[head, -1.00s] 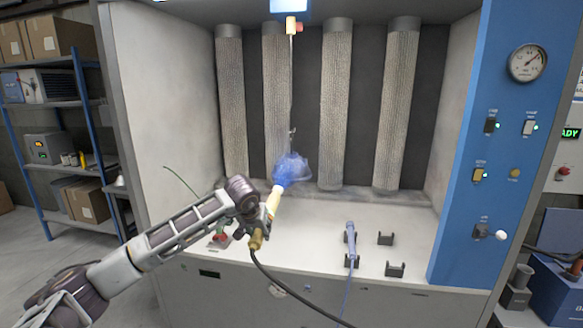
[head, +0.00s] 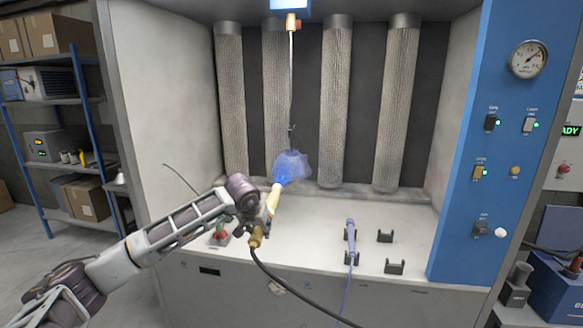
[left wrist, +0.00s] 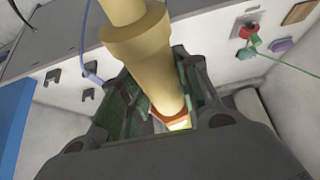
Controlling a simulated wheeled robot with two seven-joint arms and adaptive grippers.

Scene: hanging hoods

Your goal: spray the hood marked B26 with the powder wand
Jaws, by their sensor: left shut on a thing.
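The powder wand (head: 273,202) is a cream tube with a brass fitting and black hose at its lower end. My left gripper (head: 266,211) is shut around it. The wand also fills the middle of the left wrist view (left wrist: 145,55), between the dark fingers. Its tip points up at a hanging hood (head: 296,165), a small bluish, see-through-looking shape under a thin rod in the booth. Blue haze lies over the hood's left side, right by the tip. I cannot read any B26 mark. My right gripper is not in view.
Ribbed filter tubes (head: 335,110) stand along the booth's back wall. A second, blue wand (head: 351,238) rests in a holder on the counter, beside empty black holders (head: 395,267). A red-topped button box (head: 220,236) stands left. A blue control panel (head: 480,150) borders the right.

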